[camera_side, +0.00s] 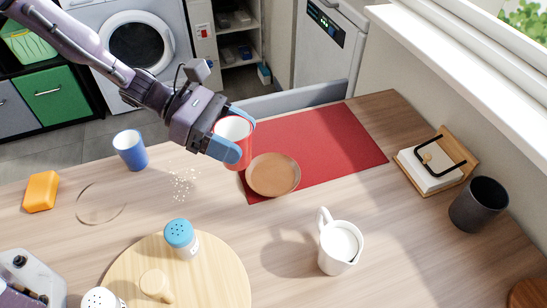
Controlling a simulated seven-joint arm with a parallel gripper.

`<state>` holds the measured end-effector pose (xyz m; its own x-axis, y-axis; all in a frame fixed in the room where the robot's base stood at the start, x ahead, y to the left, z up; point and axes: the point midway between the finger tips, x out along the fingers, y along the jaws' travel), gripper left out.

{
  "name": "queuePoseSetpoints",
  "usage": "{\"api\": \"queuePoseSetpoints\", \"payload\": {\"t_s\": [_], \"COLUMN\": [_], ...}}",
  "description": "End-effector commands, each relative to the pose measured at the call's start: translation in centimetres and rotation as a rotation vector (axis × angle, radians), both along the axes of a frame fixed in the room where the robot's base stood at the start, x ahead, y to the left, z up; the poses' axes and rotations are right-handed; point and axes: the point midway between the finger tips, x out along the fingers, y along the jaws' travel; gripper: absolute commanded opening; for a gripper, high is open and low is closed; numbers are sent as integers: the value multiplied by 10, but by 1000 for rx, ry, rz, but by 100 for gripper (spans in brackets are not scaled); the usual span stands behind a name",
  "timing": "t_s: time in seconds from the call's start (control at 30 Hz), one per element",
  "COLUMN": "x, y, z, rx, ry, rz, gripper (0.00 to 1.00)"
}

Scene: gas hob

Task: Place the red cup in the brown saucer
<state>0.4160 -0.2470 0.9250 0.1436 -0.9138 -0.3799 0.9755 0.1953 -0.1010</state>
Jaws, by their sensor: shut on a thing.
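The red cup (236,130) has a white inside and is held upright or nearly so between the blue fingers of my gripper (236,137). My gripper is shut on it, one finger in front and one behind. The brown saucer (273,175) lies flat on the left part of the red mat (340,150). The cup is just above and left of the saucer in the picture. Its lower part is partly behind the near finger, and I cannot tell its exact height above the table.
A blue cup (130,150) and an orange sponge (41,191) stand at left. White crumbs (184,183) lie nearby. A blue-topped shaker (181,239) stands on the round board (215,280). A white jug (340,246), a napkin holder (432,167) and a dark cup (479,205) are at right.

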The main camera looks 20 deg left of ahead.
Motion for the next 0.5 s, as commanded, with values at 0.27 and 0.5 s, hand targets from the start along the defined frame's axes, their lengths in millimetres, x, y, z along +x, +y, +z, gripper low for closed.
{"api": "queuePoseSetpoints", "payload": {"t_s": [0.27,0.5], "x": [45,60], "y": [-28,-36], "z": [-45,-65], "rx": [0,-1], "ry": [1,0], "rz": [-3,-2], "gripper": [38,38]}}
